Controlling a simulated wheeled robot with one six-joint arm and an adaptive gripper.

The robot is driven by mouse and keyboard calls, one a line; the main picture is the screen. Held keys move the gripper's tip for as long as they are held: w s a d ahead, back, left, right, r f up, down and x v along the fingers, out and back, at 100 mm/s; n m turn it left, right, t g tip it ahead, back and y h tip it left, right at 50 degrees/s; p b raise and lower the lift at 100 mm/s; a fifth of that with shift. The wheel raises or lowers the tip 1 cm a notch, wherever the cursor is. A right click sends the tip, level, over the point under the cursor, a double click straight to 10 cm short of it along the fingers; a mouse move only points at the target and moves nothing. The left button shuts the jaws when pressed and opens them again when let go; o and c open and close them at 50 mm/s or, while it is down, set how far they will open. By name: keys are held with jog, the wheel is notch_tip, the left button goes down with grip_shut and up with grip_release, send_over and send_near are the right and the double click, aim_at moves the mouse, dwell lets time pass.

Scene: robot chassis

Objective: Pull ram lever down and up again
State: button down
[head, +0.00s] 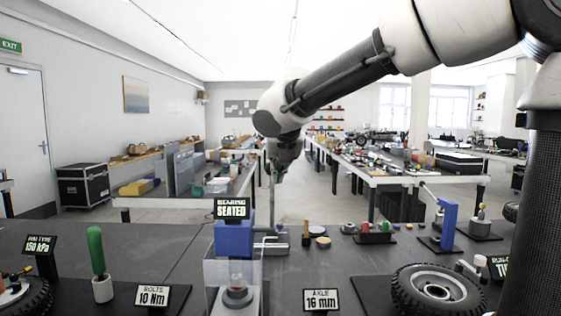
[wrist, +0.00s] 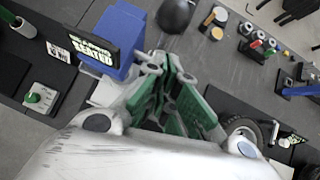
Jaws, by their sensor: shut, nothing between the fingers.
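The press (head: 234,238) is a blue block on a clear-sided stand, with a sign reading "BEARING SEATED" (head: 231,208). Its blue body also shows in the wrist view (wrist: 112,30). A thin upright grey rod (head: 272,205) stands just right of the press and looks like the ram lever. A dark rounded knob (wrist: 175,14) shows beyond my fingertips in the wrist view; I cannot tell for sure that it tops this rod. My gripper (head: 282,174) is shut and empty, above and right of the press, close to the rod. In the wrist view its green-padded fingers (wrist: 166,72) are together.
A bearing part (head: 237,290) sits inside the press stand. A green-handled tool (head: 97,255) stands at left. A wheel (head: 437,289) lies at front right, with a blue fixture (head: 449,222) behind it. Small parts and signs occupy the dark bench; bare surface lies left of the press.

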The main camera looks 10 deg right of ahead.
jog(key=shift+w+f, duration=0.1)
jog(key=shift+w, duration=1.25)
jog(key=w, duration=0.2)
jog(key=w+r, duration=0.1)
jog(key=shift+d, duration=0.35)
